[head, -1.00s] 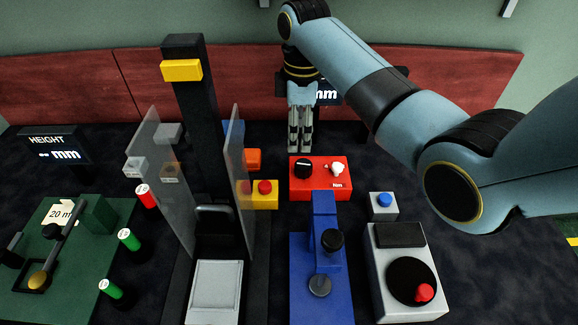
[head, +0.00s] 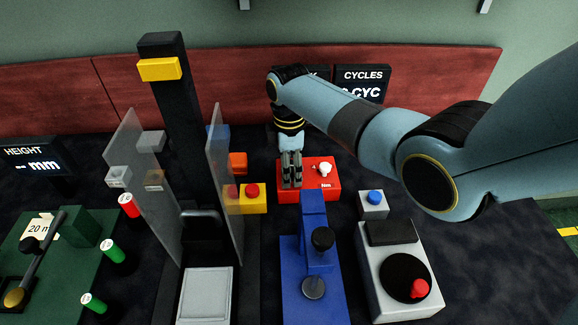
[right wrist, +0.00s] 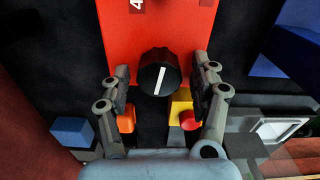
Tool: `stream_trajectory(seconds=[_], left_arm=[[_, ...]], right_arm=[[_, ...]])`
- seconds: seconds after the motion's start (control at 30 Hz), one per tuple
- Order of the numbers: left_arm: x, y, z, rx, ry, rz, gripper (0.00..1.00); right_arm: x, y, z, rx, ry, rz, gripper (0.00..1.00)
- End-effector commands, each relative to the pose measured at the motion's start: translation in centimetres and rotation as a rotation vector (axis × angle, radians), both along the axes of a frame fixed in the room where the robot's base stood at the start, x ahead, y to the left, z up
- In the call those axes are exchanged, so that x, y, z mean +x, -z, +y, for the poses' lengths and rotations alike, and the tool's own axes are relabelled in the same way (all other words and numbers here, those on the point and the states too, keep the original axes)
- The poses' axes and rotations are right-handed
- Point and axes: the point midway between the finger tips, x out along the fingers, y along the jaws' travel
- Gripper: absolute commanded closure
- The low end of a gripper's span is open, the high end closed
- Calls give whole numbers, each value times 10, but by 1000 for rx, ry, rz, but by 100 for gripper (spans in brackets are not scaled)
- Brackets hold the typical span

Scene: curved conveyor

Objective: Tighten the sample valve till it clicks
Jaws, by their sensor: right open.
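A red box (head: 311,193) marked "Nm" stands behind the blue press. It carries a white valve-like handle (head: 323,168) on the right of its top. A round black knob with a white line (right wrist: 159,73) is also on the red box in the right wrist view; in the head view my gripper hides it. My right gripper (head: 291,183) is over the box's left part. In the right wrist view its open fingers (right wrist: 160,84) are on either side of the knob, with gaps visible. Whether they reach down beside it, I cannot tell. My left gripper is out of view.
A blue press (head: 312,252) stands in front of the box. A grey block with a blue button (head: 375,199) is to its right, a yellow block with a red button (head: 253,206) to its left. A clear panel (head: 219,175) and black column (head: 170,100) stand further left.

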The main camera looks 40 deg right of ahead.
Motion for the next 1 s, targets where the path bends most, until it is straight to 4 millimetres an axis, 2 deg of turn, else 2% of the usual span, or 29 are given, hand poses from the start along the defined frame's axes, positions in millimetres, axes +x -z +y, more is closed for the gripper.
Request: stream_trajectory(seconds=[0.13,0.53,0.67,0.83,1.0], left_arm=[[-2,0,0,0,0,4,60],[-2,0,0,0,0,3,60],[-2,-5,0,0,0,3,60],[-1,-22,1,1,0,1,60],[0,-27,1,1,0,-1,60]], right_arm=[[0,0,0,0,0,0,40],[0,-1,0,0,1,0,93],[0,-2,0,0,32,1,93],[1,-5,0,0,218,2,93],[1,-2,-1,-1,342,1,93]])
